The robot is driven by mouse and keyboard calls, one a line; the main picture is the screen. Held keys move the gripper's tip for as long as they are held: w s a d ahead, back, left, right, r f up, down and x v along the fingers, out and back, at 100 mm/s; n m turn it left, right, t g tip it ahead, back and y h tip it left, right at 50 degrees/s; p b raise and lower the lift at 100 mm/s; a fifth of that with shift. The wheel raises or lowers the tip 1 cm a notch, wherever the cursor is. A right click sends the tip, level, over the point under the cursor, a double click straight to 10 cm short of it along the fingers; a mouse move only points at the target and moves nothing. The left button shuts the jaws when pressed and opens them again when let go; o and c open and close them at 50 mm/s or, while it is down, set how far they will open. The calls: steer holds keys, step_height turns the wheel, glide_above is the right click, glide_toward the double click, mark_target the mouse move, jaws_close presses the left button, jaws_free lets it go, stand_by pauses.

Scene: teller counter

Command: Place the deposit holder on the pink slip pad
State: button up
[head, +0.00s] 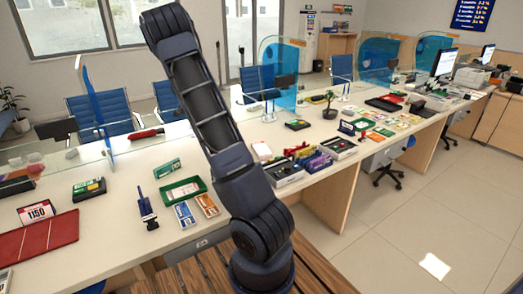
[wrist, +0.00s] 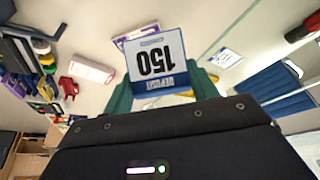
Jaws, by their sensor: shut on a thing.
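The deposit holder (wrist: 158,60), a blue-framed white card reading "150" and "DEPOSIT", appears upside down in the wrist view. My gripper (wrist: 162,88) is shut on it, with a teal finger on each side. The holder is above the counter. A pale pink pad (wrist: 92,67) lies to its left in the wrist view; it seems to be the pad (head: 262,151) right of my arm in the head view. A flat pad with a purple-pink edge (wrist: 128,40) lies partly behind the holder. I cannot tell for sure which is the slip pad. My gripper is hidden in the head view.
A red object (wrist: 68,88) and stamps (wrist: 42,55) crowd the counter left of the pale pad. A green tray (head: 183,191) and a clear blue-edged screen (head: 280,75) stand on the counter. Bare counter (wrist: 185,25) shows around the pads.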

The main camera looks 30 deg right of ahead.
steer(key=s+d+r+m+g, duration=0.1)
steer(key=s+d+m, duration=0.1)
steer(key=d, duration=0.7)
steer(key=s+d+m, duration=0.2)
steer(key=d, duration=0.8)
steer(key=m+g+h, duration=0.1)
steer(key=m+g, duration=0.1)
steer(key=m, duration=0.2)
glide_above(265, 147)
steer(key=a, duration=0.2)
steer(key=f, duration=1.9)
steer(key=shift+s+d, duration=0.1)
steer(key=shift+d, duration=0.1)
steer(key=o, duration=1)
steer(key=shift+f, duration=0.1)
